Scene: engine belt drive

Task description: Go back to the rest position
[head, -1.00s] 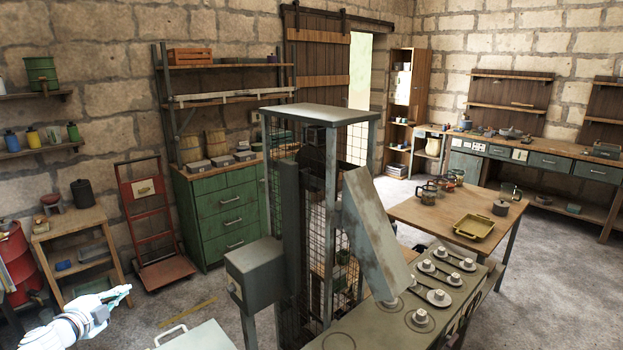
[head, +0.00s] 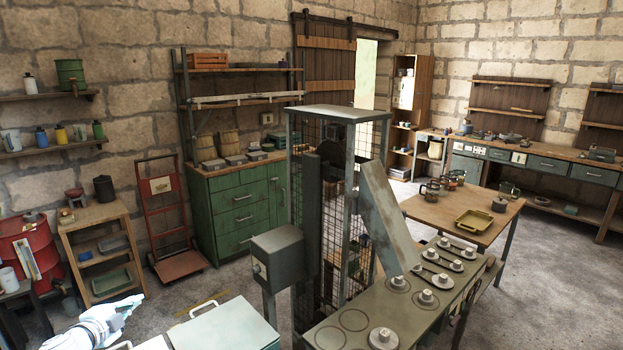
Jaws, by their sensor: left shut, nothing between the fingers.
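My left gripper (head: 126,308) is at the bottom left of the head view. It is white, shut and empty, and its fingers point to the right. It is in the air, touching nothing that I can see. The engine belt drive bench (head: 365,315) with round discs and knobs stands at the bottom centre, to the right of the gripper. A tall mesh cage (head: 362,205) stands behind it with a tilted metal panel (head: 388,215). My right gripper is not in view.
A grey-green metal box (head: 228,328) is close to the right of my left gripper. A grey control box (head: 277,258) stands by the cage. A red hand truck (head: 180,262), a wooden stand (head: 95,212) and a red barrel (head: 28,245) are behind. Open floor lies in between.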

